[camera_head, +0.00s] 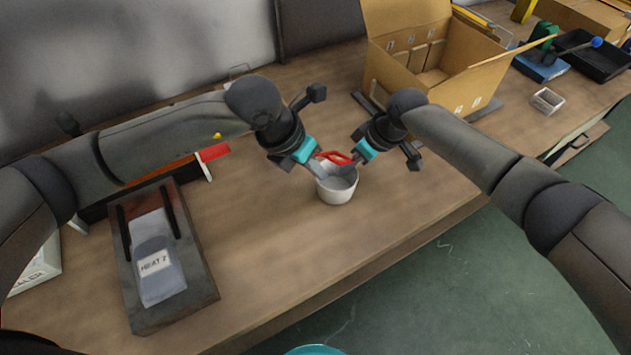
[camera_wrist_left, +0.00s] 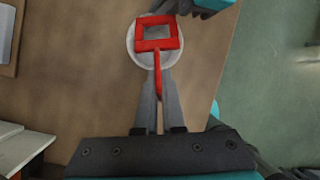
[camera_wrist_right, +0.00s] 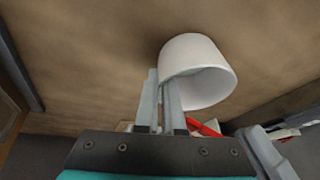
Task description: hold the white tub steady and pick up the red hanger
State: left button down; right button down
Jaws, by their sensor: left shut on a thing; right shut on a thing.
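The white tub (camera_head: 337,192) stands upright on the wooden table near its front edge. My right gripper (camera_head: 352,164) is shut on the tub's rim; in the right wrist view the fingers (camera_wrist_right: 160,80) meet the wall of the tub (camera_wrist_right: 197,52). The red hanger (camera_head: 336,157) is over the tub's mouth. My left gripper (camera_head: 318,168) is shut on the hanger's narrow stem. In the left wrist view the hanger's square loop (camera_wrist_left: 158,45) extends beyond the fingers, with the tub (camera_wrist_left: 135,58) behind it. Whether the hanger touches the tub is unclear.
A grey board (camera_head: 197,262) with a labelled grey piece (camera_head: 160,272) lies at left, near a red-ended bar (camera_head: 213,152). An open cardboard box (camera_head: 440,75) stands behind the right arm. Bare table (camera_head: 270,240) lies left of the tub.

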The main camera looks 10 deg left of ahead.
jog(key=c, duration=0.9)
grip_release()
jog(key=shift+c, duration=0.2)
jog(key=shift+r, duration=0.15)
jog(key=v, duration=1.1)
jog(key=shift+d+r, duration=0.25)
jog(key=shift+r, duration=0.1)
jog(key=shift+s, duration=0.1)
